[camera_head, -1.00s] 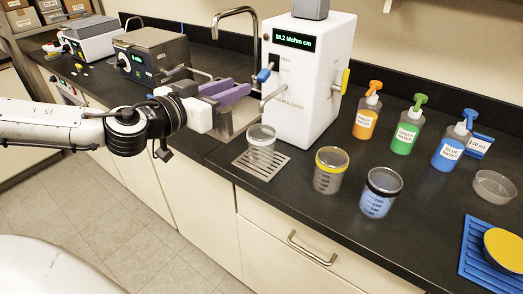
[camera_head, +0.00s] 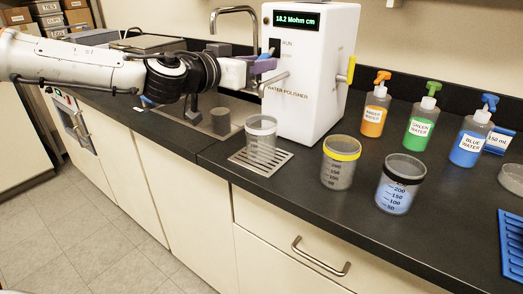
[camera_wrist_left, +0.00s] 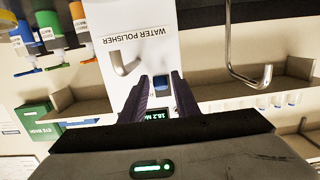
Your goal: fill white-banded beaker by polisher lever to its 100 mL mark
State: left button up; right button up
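The white-banded beaker (camera_head: 261,140) stands upright on the slotted drip tray (camera_head: 279,168) under the spout (camera_head: 276,82). I see no clear water level in it. The white water polisher (camera_head: 310,80) stands behind, its display reading 18.2 Mohm cm. Its blue lever tip (camera_wrist_left: 161,82) shows between my left fingers in the left wrist view, with a gap on each side. My left gripper (camera_head: 262,66) is open at the polisher's left side, level with the lever, whose tip it mostly hides in the head view. My right gripper is not in view.
A yellow-banded beaker (camera_head: 341,163) and a black-banded beaker (camera_head: 399,186) holding bluish liquid stand right of the tray. Orange (camera_head: 376,108), green (camera_head: 421,122) and blue (camera_head: 470,140) pump bottles stand behind them. A sink with a faucet (camera_head: 236,12) is at left. A yellow lever (camera_head: 350,72) is on the polisher's right.

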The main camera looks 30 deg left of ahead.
pick_arm(q)
jog(key=shift+w, duration=0.15)
dwell(0.7)
grip_shut()
jog(key=shift+r+g, duration=0.65)
jog(key=shift+g, duration=0.05)
jog(key=shift+s+r+g+b, duration=0.25)
jog(key=shift+g+b, duration=0.05)
jog(key=shift+g, duration=0.9)
